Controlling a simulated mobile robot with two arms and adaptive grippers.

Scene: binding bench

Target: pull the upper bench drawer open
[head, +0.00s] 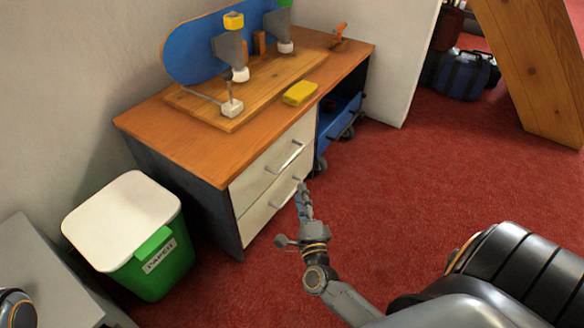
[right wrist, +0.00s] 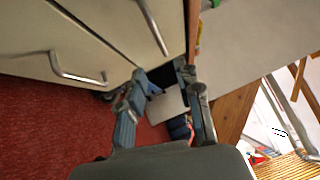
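The bench (head: 190,140) has two pale drawer fronts, one above the other. The upper drawer (head: 262,165) is flush with the bench front and has a metal bar handle (head: 288,160). The lower drawer (head: 262,213) also looks shut, with a similar handle. My right gripper (head: 301,186) is in front of the drawers, near the lower handle in the picture. In the right wrist view, its fingers (right wrist: 160,71) are apart with nothing between them. The upper handle (right wrist: 153,27) and lower handle (right wrist: 78,74) both show there, clear of the fingers. My left gripper is not in view.
A green paper bin (head: 155,265) with a white lid stands left of the bench. A yellow block (head: 300,93) and a wooden board (head: 255,98) with clamps lie on top. A blue crate (head: 340,115) sits in the open bay. Red carpet in front is clear.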

